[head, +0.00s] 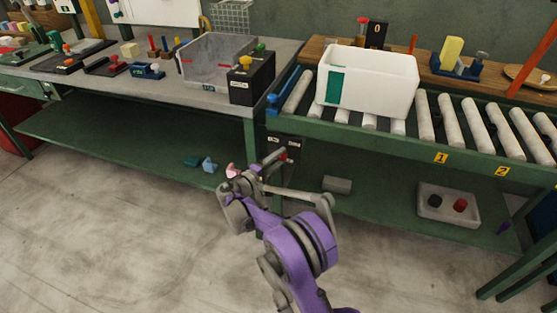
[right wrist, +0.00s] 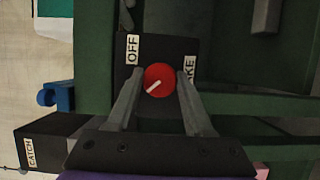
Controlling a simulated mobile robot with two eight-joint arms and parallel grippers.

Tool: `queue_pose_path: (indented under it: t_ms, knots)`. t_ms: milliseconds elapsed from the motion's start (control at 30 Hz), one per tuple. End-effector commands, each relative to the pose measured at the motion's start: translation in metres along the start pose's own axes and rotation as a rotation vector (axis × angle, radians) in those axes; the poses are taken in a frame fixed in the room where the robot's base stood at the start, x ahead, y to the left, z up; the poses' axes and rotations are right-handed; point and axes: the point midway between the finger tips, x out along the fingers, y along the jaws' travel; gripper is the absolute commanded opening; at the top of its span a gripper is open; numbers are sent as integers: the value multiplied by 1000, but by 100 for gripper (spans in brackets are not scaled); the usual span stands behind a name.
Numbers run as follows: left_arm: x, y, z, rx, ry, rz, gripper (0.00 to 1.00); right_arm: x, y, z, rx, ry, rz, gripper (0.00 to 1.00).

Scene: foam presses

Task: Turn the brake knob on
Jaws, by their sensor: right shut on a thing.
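The brake knob (right wrist: 160,80) is a round red knob with a white pointer line, set on a dark box (right wrist: 128,80) on the green conveyor frame. In the right wrist view its line slants toward the lower left. A label reading OFF (right wrist: 133,48) is at the box's upper left, and a partly hidden label ending in KE (right wrist: 189,72) is at its right. My right gripper (right wrist: 160,75) is shut on the knob, one finger on each side. In the head view the right gripper (head: 276,162) is at the box below the rollers. My left gripper is not in view.
A white bin (head: 385,85) stands on the rollers above. The conveyor's lower shelf (head: 385,206) carries a grey tray (head: 432,214).

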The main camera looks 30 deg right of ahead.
Motion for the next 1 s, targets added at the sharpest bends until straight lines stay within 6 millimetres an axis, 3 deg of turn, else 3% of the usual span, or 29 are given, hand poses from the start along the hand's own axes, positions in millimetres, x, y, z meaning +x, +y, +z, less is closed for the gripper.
queue_pose_path:
  t_ms: [533, 567, 700, 1000]
  knots:
    - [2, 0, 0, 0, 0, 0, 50, 0, 0, 0, -25, 1, 9, 0]
    - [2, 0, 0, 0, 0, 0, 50, 0, 0, 0, -25, 1, 9, 53]
    - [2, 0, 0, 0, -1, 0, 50, 0, 0, 0, -24, 1, 9, 79]
    - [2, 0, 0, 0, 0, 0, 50, -1, 0, 0, -23, 1, 9, 81]
